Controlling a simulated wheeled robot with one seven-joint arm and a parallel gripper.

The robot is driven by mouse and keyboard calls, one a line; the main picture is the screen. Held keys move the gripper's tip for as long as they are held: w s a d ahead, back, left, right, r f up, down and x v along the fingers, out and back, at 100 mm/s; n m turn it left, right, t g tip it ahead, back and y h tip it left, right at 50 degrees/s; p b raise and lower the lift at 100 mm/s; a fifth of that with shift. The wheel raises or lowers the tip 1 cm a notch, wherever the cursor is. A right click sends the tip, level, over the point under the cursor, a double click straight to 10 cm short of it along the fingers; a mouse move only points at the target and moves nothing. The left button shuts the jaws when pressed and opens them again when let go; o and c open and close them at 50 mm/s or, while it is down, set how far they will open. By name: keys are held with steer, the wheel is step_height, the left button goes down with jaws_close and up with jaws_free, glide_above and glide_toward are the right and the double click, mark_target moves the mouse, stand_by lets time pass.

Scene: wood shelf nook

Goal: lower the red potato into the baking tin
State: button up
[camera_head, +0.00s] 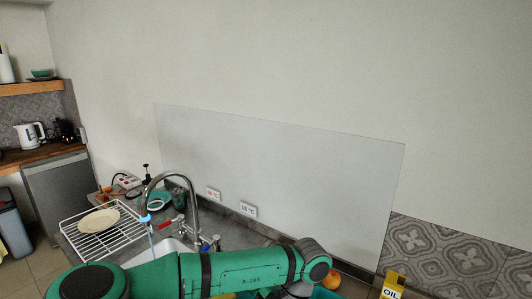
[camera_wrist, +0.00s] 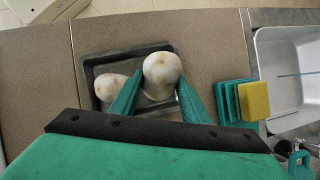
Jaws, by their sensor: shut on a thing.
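In the wrist view my gripper (camera_wrist: 160,82) is shut on a pale, brown-spotted potato (camera_wrist: 161,70), with one teal finger on each side. It looks whitish here, not red. It is over the dark grey baking tin (camera_wrist: 130,57); the height between them cannot be told. A second pale spotted potato (camera_wrist: 110,87) lies in the left part of the tin. The lower part of the tin is hidden by my gripper. In the head view neither tin nor held potato can be made out; my arm covers the lower middle.
A teal block (camera_wrist: 226,101) and a yellow sponge (camera_wrist: 253,101) stand right of the tin, beside the sink (camera_wrist: 280,70). The brown counter left of the tin is clear. The head view shows a tap (camera_head: 170,178), a dish rack (camera_head: 92,243), an orange-red fruit (camera_head: 331,280) and an oil carton (camera_head: 392,287).

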steer(key=shift+f, duration=0.5)
stand_by(0.4)
steer(key=o, duration=1.2)
steer(key=shift+r, duration=0.1)
